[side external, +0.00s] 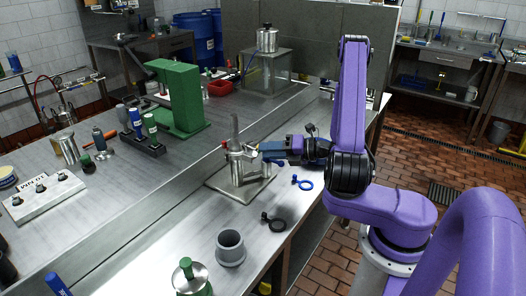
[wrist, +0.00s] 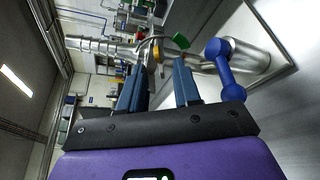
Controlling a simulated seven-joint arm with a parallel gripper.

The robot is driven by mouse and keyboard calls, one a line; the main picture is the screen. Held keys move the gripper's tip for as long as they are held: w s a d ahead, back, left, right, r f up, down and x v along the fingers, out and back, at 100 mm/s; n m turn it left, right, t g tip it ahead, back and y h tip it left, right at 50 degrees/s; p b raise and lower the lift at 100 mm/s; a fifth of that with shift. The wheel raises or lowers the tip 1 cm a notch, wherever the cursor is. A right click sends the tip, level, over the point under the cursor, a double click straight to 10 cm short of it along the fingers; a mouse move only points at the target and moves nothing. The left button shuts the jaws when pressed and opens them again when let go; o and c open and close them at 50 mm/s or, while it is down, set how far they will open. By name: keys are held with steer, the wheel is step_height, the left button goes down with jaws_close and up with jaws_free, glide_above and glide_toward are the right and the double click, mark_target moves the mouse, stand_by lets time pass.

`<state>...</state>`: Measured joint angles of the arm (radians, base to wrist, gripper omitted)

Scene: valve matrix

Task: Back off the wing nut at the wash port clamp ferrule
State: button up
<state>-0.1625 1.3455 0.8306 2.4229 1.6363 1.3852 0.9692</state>
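The metal pipe assembly with the clamp (side external: 238,150) stands upright on a square metal plate (side external: 215,182) in the side external view. In the wrist view the pipe (wrist: 100,46) lies sideways across the picture, with a thin curved clamp band (wrist: 150,40) around it. A small brass-coloured piece (wrist: 157,56), possibly the wing nut, shows beyond the gap between my fingertips. My gripper (side external: 266,152) is beside the clamp, on its right in the side view. In the wrist view its blue fingers (wrist: 158,68) are apart, with nothing visibly held. Contact with the nut cannot be told.
A grey cup (side external: 230,248) stands in front. A green press (side external: 178,98) stands behind left. A blue double-ended part (wrist: 226,70) is close to my right finger in the wrist view.

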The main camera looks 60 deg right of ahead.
mark_target(255, 149)
steer(key=shift+x, duration=1.15)
jaws_close()
steer(key=n+h, duration=0.2)
steer(key=n, duration=0.2)
steer(key=n+g+h, duration=0.1)
steer(key=n+h, duration=0.2)
steer(key=n, duration=0.1)
steer(key=shift+a+r, duration=0.15)
steer(key=shift+a, duration=0.05)
stand_by(0.4)
